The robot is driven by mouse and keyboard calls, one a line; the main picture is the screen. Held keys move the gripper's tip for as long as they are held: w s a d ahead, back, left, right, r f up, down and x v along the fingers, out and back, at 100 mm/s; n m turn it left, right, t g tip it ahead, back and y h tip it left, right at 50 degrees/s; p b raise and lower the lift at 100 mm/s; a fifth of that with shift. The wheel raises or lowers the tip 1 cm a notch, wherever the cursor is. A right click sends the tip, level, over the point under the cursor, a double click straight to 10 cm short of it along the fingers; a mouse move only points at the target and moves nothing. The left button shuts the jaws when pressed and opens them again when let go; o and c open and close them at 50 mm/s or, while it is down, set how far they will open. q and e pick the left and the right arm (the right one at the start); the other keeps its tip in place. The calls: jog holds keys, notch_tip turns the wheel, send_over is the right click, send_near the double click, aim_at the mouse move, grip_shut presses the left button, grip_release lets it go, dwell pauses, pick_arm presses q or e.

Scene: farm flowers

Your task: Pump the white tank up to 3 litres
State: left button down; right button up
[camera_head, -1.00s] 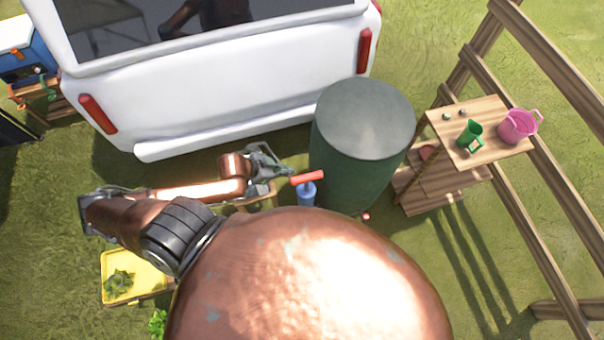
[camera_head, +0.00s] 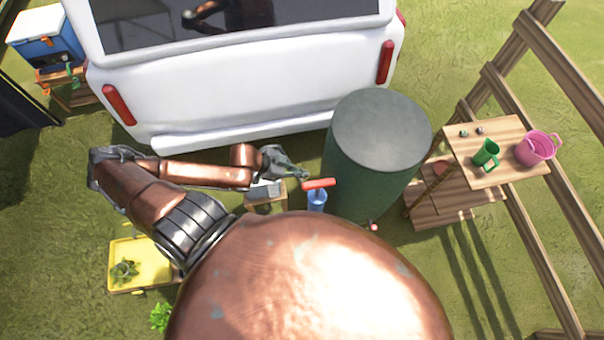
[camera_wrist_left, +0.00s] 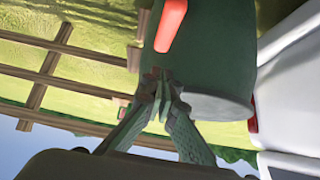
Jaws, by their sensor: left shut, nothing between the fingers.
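A hand pump with a blue body (camera_head: 316,201) and a red bar handle (camera_head: 319,184) stands in front of a large dark green barrel (camera_head: 352,178) with a grey lid. My left gripper (camera_head: 305,175) is shut and empty, just left of and behind the red handle; I cannot tell if they touch. In the left wrist view the shut fingers (camera_wrist_left: 160,82) are in front of the green barrel (camera_wrist_left: 205,55), and the red handle (camera_wrist_left: 170,25) shows above them. I cannot make out a white tank for sure. My right gripper is not in view.
A white van (camera_head: 240,90) stands behind. A small wooden crate (camera_head: 265,204) is left of the pump. A wooden stand (camera_head: 505,165) at right holds a green jug (camera_head: 486,153) and pink bucket (camera_head: 535,149). A yellow tray (camera_head: 150,265) lies at lower left.

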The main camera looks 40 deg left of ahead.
pick_arm(q)
send_over(321, 183)
jog(key=s+a, duration=0.2)
notch_tip(321, 183, down, 5)
notch_tip(321, 183, down, 3)
jog(key=shift+r, duration=0.2)
jog(key=shift+f, duration=0.75)
notch_tip(321, 183, down, 10)
jog(key=b, duration=0.5)
jog(key=shift+s, duration=0.1)
jog(key=shift+s+r, duration=0.1)
